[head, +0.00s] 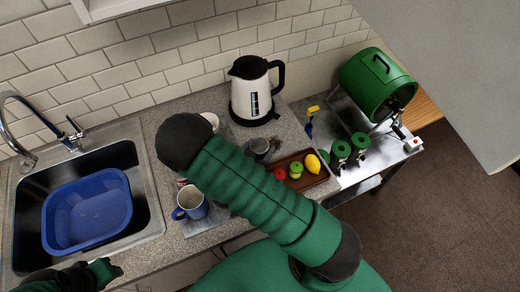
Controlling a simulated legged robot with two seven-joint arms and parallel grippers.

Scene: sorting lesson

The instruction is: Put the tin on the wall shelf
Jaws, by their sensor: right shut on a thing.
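My right arm (255,195) is green and ribbed and lies across the counter from the lower right. Its dark rounded end (184,142) is above the counter, left of the kettle. The right gripper is shut and mostly hidden beneath this end. A small red and white patch (181,183) shows just under it and may be part of the tin, which I cannot see clearly. My left gripper (102,272) is at the lower left, in front of the sink; I cannot tell its opening. A pale edge (110,8) at the top left may be the wall shelf.
A blue mug (191,203) stands close under my right arm. A white kettle (253,92), a grey metal item (263,148) and a brown tray (312,180) with fruit are near. The sink holds a blue basin (88,211). A green drum (372,88) stands right; a grey panel (460,60) overhangs.

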